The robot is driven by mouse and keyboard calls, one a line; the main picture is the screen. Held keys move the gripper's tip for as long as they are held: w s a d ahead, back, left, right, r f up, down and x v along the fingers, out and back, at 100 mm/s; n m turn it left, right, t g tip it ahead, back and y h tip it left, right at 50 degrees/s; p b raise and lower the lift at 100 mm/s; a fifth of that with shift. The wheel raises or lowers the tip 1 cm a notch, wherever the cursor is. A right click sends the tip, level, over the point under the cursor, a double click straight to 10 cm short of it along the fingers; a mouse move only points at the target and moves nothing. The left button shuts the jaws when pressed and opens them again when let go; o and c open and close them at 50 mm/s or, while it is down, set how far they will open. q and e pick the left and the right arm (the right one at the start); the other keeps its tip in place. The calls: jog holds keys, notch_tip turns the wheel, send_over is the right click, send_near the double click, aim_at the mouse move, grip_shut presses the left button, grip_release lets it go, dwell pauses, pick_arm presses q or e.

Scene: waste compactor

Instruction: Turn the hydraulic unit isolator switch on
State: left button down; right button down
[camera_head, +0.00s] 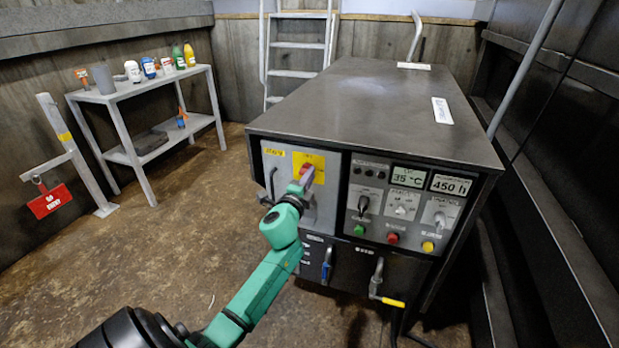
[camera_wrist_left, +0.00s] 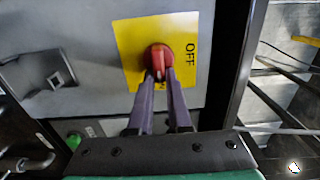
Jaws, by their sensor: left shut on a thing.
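The isolator switch is a red rotary knob (camera_head: 307,171) on a yellow plate (camera_head: 318,159), on the grey upper left front panel of the hydraulic unit (camera_head: 375,115). In the left wrist view, the red knob (camera_wrist_left: 158,56) has its handle pointing down the picture between my fingers. The word OFF stands sideways on the yellow plate (camera_wrist_left: 130,40), right of the knob; lettering below the knob is mostly hidden by the fingers. My left gripper (camera_head: 301,186) is shut on the knob's handle; its fingers (camera_wrist_left: 161,85) show on either side. My right gripper is not in view.
A yellow-tipped lever (camera_head: 378,285) sticks out below. A shelf table (camera_head: 135,92) with bottles stands left. The brown floor between is clear.

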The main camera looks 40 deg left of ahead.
pick_arm(q)
jog(key=shift+f, duration=0.1)
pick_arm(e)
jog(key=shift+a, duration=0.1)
pick_arm(q)
jog(key=c, duration=0.9)
grip_release()
jog(key=shift+o, duration=0.2)
jog(key=shift+s, duration=0.1)
jog(key=v, duration=1.4)
jog(key=shift+s, duration=0.2)
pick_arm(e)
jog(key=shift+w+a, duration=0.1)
pick_arm(q)
jog(key=shift+d, duration=0.1)
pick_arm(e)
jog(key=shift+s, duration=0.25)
